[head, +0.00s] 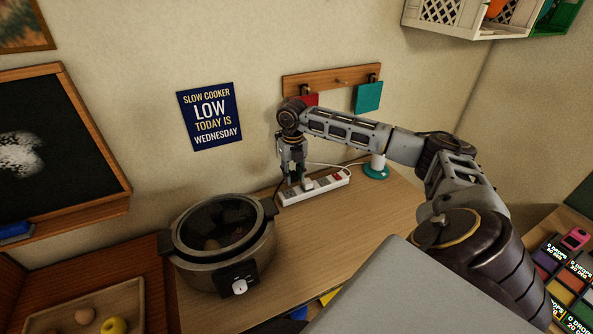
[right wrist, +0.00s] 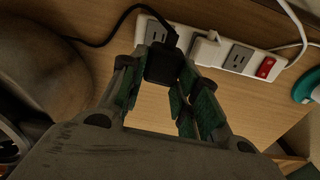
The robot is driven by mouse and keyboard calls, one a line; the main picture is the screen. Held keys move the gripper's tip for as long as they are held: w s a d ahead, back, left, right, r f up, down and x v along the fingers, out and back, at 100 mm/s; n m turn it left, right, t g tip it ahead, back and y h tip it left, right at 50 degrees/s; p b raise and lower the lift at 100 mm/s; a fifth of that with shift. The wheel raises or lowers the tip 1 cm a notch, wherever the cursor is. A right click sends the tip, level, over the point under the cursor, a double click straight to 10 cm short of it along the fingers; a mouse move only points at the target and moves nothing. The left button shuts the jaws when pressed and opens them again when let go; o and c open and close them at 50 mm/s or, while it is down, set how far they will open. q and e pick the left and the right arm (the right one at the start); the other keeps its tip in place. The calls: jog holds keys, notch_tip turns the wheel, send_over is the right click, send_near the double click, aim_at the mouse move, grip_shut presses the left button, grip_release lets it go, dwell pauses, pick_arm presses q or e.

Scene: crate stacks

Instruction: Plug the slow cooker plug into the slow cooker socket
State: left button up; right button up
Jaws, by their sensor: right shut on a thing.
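My right gripper (head: 293,183) is over the left part of the white power strip (head: 325,186), which lies on the wooden counter near the wall. In the right wrist view the gripper's fingers (right wrist: 162,85) are shut on a black plug (right wrist: 163,66). The plug overlaps the strip (right wrist: 219,45) between an uncovered outlet at the left and a white plug (right wrist: 206,47). I cannot tell whether the black plug is seated or above the strip. Its black cord (right wrist: 97,42) runs left. The slow cooker (head: 222,245) stands at the left. My left gripper is out of view.
A red switch (right wrist: 265,67) is at the strip's right end, with another outlet (right wrist: 238,57) beside it. A teal-based white object (head: 376,169) stands right of the strip. A hook rail (head: 332,81) and a sign (head: 211,117) hang on the wall.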

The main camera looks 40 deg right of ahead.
jog(key=shift+w+a+n, duration=0.2)
jog(key=shift+w+n, duration=0.1)
jog(key=shift+w, duration=0.35)
jog(key=shift+f, duration=0.25)
jog(key=b, duration=0.4)
send_over(291, 194)
jog(key=shift+a+f, duration=0.1)
jog(key=shift+f, duration=2.55)
jog(key=shift+f, duration=0.6)
dwell(0.6)
jog(key=o, duration=1)
jog(key=shift+o, duration=0.2)
jog(key=shift+r, duration=0.15)
notch_tip(291, 194, up, 12)
jog(key=shift+f, duration=0.15)
